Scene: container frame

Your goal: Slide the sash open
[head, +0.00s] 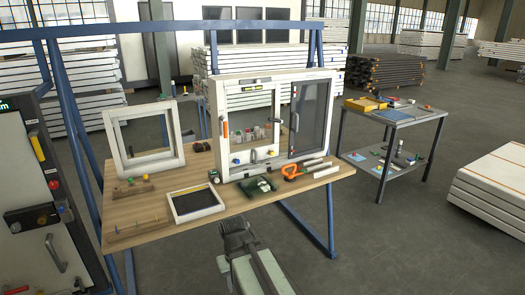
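A white framed window unit (213,112) stands upright on the wooden workbench (165,220). Its right half holds a dark glazed sash (313,112) with a small handle (295,123) on its left edge. Its left half shows small jars behind it and has an orange-tipped upright handle (225,129) at its left side. I cannot tell whether the left half is glazed or open. My gripper (238,230) is at the bottom centre, in front of the bench and well apart from the unit. Its fingers are too small and dark to tell open from shut.
A side table (420,118) stands right.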

